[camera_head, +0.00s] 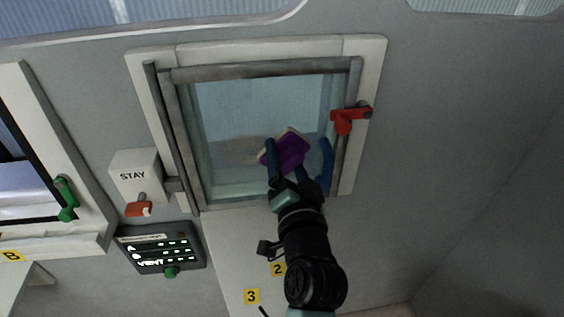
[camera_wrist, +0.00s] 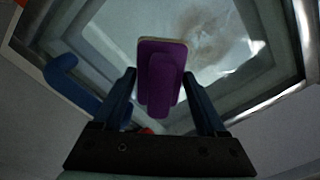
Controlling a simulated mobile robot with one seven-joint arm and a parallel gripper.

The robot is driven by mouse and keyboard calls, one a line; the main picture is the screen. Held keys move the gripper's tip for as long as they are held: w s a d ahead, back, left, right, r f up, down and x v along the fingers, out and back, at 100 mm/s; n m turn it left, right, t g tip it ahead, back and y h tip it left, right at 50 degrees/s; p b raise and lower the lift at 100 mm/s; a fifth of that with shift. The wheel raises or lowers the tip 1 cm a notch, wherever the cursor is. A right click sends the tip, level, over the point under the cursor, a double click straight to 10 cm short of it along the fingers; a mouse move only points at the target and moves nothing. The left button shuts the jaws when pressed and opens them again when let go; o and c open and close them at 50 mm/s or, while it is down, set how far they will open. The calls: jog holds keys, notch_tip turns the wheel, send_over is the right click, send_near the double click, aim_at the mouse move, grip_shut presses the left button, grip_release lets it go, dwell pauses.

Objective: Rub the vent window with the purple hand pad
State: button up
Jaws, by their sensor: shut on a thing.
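The vent window (camera_head: 232,110) is a framed pane in the wall, with a brownish smudge (camera_head: 240,150) low on the glass. The smudge also shows in the wrist view (camera_wrist: 215,42). The purple hand pad (camera_head: 291,150) has a pale face turned toward the glass. My gripper (camera_head: 289,170) is shut on the pad's handle, in front of the pane's lower right part. In the wrist view the pad (camera_wrist: 160,80) sits between the fingers, right of a blue handle. The smudge lies beside the pad there. I cannot tell whether the pad touches the glass.
A red latch (camera_head: 346,117) is on the window frame's right side, with a blue handle (camera_head: 326,160) below it. At left are a STAY box (camera_head: 135,175) with an orange lever, a lit panel (camera_head: 160,250) and another window with a green handle (camera_head: 65,197). The wall at right is clear.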

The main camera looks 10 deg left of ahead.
aim_at(220, 146)
jog(key=shift+w+r+p, duration=0.1)
jog(key=shift+r+p, duration=0.2)
jog(key=shift+r, duration=0.35)
jog(key=shift+s+a+p, duration=0.2)
jog(key=shift+a+p, duration=0.3)
jog(key=shift+a, duration=0.15)
jog(key=shift+s+a+p, duration=0.25)
jog(key=shift+a+p, duration=0.2)
jog(key=shift+a, duration=0.2)
jog(key=shift+s+a+p, duration=0.2)
jog(key=shift+a+p, duration=0.3)
jog(key=shift+a, duration=0.15)
jog(key=a+p, duration=0.2)
jog(key=p, duration=0.1)
jog(key=shift+s+a+r, duration=0.15)
jog(key=shift+s+a, duration=0.1)
jog(key=shift+s, duration=0.05)
jog(key=shift+s+a+p, duration=0.15)
jog(key=shift+a+p, duration=0.55)
jog(key=shift+p, duration=0.2)
jog(key=shift+a+p, duration=0.15)
jog(key=shift+p, duration=0.4)
jog(key=shift+s+a+p, duration=0.1)
jog(key=shift+p, duration=0.35)
jog(key=a+p, duration=0.1)
jog(key=p, duration=0.2)
jog(key=a+p, duration=0.1)
jog(key=p, duration=0.2)
jog(key=shift+s+a, duration=0.15)
jog(key=shift+s, duration=0.1)
